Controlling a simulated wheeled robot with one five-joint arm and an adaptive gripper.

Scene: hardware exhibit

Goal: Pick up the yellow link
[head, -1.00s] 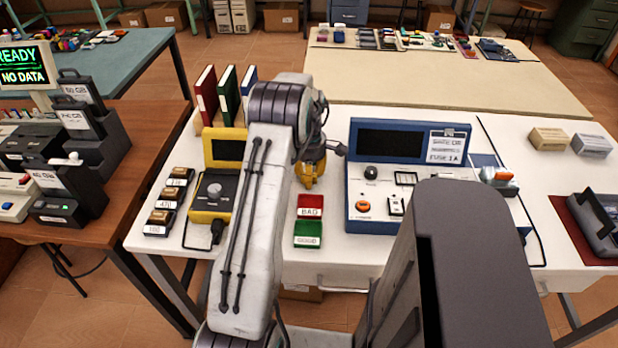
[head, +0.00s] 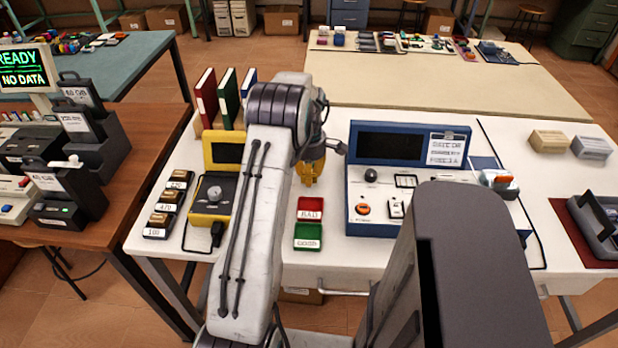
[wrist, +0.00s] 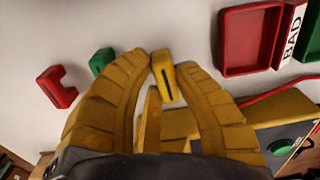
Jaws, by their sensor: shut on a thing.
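The yellow link (wrist: 167,82) is a small block with a dark slot. In the wrist view it sits between the tips of my gripper's yellow ribbed fingers (wrist: 160,62). The fingers are closed on it from both sides. Whether it still touches the table is unclear. In the head view my gripper (head: 312,172) is over the white table, partly behind my arm, and the link cannot be made out there. A red link (wrist: 57,87) and a green link (wrist: 101,61) lie apart on the table, left of my gripper in the wrist view.
A red BAD tray (head: 310,203) and a green tray (head: 308,243) lie in front of my gripper. A blue test unit (head: 385,205) stands to the right. A yellow meter (head: 209,206) is to the left, with upright binders (head: 206,97) behind it.

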